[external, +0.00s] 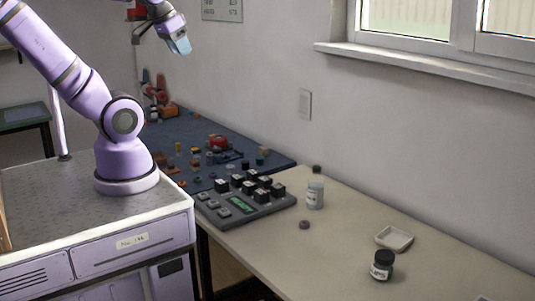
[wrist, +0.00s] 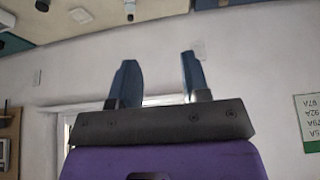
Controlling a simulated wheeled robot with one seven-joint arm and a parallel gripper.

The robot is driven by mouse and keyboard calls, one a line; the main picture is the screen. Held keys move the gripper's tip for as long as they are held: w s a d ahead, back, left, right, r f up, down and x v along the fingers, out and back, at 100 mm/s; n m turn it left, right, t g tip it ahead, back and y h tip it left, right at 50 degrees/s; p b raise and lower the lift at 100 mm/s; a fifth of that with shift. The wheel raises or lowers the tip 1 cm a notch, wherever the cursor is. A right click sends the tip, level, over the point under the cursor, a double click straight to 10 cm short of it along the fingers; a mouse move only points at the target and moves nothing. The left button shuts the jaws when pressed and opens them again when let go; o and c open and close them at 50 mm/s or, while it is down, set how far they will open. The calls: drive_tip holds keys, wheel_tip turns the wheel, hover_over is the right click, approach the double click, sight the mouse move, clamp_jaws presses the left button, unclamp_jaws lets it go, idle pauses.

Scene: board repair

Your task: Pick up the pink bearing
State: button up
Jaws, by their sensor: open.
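A small round pinkish-brown piece (external: 304,224), which looks like the pink bearing, lies on the beige table (external: 345,255), in front of a clear bottle. It is too small to show a hole clearly. My gripper (external: 180,45) is raised high at the upper left of the external view, far above and away from this piece. In the wrist view, my gripper (wrist: 158,62) has its two blue fingers apart with nothing between them. I cannot make out the bearing in the wrist view.
A grey keyed device (external: 245,203) stands left of the piece. The clear bottle (external: 315,190) is just behind it. A blue mat (external: 190,135) holds many small parts. The wall runs behind the tables.

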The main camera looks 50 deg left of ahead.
drive_tip(key=o, duration=0.4)
